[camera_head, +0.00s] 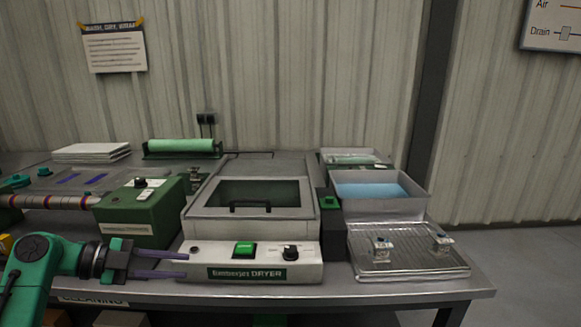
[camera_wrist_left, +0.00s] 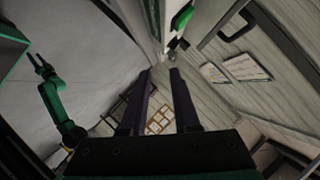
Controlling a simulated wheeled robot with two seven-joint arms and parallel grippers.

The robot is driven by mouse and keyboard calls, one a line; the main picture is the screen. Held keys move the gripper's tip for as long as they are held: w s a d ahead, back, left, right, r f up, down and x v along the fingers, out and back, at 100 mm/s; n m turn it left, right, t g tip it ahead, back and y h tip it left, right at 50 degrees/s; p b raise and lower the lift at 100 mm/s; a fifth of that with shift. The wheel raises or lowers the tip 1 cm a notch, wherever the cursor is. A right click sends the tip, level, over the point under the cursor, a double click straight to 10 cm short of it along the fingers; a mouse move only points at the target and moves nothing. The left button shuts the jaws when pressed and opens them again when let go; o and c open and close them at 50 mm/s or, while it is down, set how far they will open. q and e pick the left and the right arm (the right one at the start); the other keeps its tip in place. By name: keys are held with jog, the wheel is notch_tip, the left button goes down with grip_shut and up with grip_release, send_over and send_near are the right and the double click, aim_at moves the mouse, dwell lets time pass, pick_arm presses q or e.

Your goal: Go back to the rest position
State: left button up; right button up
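My left gripper (camera_head: 162,265) is in front of the left part of the dryer's front panel in the head view. Its two dark fingers are spread apart with nothing between them. The fingers also show apart and empty in the left wrist view (camera_wrist_left: 160,95). The white dryer (camera_head: 262,262) has a closed lid with a dark handle, a green button and a black knob. The right gripper is not in the head view.
A green box (camera_head: 139,218) stands left of the dryer. A basin of blue liquid (camera_head: 380,190) and a ribbed tray (camera_head: 408,262) with two small metal fittings (camera_head: 381,250) are to its right. The bench's front edge (camera_head: 400,298) runs below. The bench's front right corner is clear.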

pick_arm(q)
jog(key=s+d+f+n+y, duration=0.1)
jog(key=s+f+n+y, duration=0.15)
jog(key=f, duration=0.45)
jog(key=s+d+f+n+g+y, duration=0.1)
jog(key=s+f+n+y, duration=0.2)
jog(key=f, duration=0.4)
jog(key=s+d+f+n+y, duration=0.1)
jog(key=s+f+n, duration=0.2)
jog(key=f+n, duration=0.35)
jog(key=s+a+f+n+y, duration=0.1)
jog(key=s+f+n+y, duration=0.1)
jog(key=s+n+y, duration=0.3)
jog(key=s+f+n+y, duration=0.1)
jog(key=s+f+n, duration=0.2)
jog(key=s, duration=0.5)
notch_tip(320, 180, down, 23)
jog(key=s+g, duration=0.2)
jog(key=s, duration=0.1)
jog(key=s+a+f+g, duration=0.1)
jog(key=s+a+f, duration=0.2)
jog(key=s+f, duration=1)
jog(key=s+r+p, duration=0.3)
jog(key=r+p, duration=1.1)
jog(key=p, duration=0.2)
jog(key=shift+a+r, duration=0.4)
jog(key=shift+a, duration=0.05)
